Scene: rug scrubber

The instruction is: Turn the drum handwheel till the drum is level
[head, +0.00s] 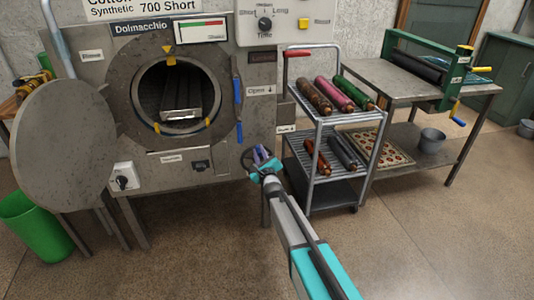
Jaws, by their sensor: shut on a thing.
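The drum (148,88) shows through the round opening of the grey machine, with its door swung open. A bright metal trough lies inside the drum. Yellow marks sit on the opening's rim, at the top and lower down on both sides. The dark drum handwheel (246,157) is on the machine's front, low and right of the opening. My gripper (260,155) is at the handwheel and shut on it; the gripper hides part of the wheel. My arm reaches up to it from the lower right.
The open round door (65,145) hangs at left above a green bin (36,228). A wheeled rack (318,118) with rolled rugs stands close right of my arm. A bench (405,85) with a green roller press is farther right. The floor in front is clear.

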